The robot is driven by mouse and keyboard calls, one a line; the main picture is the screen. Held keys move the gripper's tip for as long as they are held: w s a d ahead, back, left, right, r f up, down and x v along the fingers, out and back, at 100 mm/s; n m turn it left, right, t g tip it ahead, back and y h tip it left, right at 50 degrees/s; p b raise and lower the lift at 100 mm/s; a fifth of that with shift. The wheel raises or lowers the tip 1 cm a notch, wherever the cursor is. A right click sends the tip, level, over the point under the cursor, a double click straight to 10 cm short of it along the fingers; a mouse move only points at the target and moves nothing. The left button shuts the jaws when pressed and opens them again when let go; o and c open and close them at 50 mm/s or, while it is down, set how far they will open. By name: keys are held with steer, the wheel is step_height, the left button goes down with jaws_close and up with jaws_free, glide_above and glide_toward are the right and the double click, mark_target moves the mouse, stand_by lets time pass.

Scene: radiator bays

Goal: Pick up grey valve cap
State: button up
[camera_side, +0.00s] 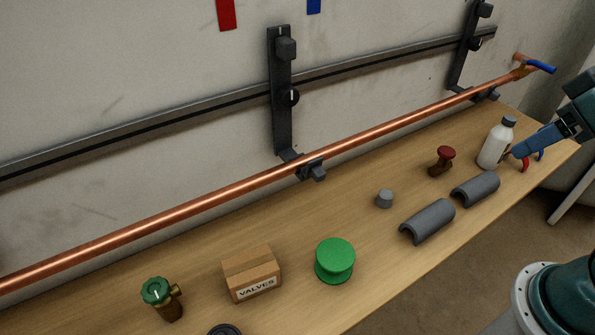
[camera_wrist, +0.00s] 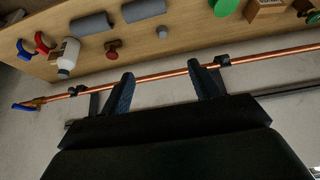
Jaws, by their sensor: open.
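In the side view my gripper (camera_side: 516,151) is at the right, by the white bottle and well apart from the cap. The cap is not hidden in either view.
A copper pipe (camera_side: 215,206) runs along the wall behind the bench. Near the cap are a red-knobbed valve (camera_side: 440,163), grey shells (camera_side: 428,221) and a white bottle (camera_side: 495,146). A green spool (camera_side: 335,261), cardboard box (camera_side: 251,274) and green-knobbed valve (camera_side: 162,299) stand left of it.

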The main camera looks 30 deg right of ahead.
steer(key=n+g+y, duration=0.3)
steer(key=n+g, duration=0.1)
steer(key=n, duration=0.8)
glide_above(387, 193)
steer(key=s+d, duration=0.3)
steer(key=s, duration=0.2)
step_height(387, 193, down, 11)
steer(key=shift+w+a+f+n+g+y, duration=0.2)
steer(key=shift+w+f+n, duration=0.6)
steer(key=shift+f, duration=2.05)
steer(key=shift+w+a+f+n+g+y, duration=0.2)
steer(key=shift+w+f+n, duration=0.55)
steer(key=shift+f, duration=2.05)
steer(key=shift+w+a+f+n+g+y, duration=0.1)
steer(key=shift+w+a+f+n+y, duration=0.45)
steer(key=shift+f, duration=2.3)
steer(key=shift+w+d+h, duration=0.25)
steer(key=shift+w, duration=0.1)
steer(key=shift+x, duration=2.6)
steer(key=shift+d, duration=0.1)
steer(key=shift+c, duration=0.2)
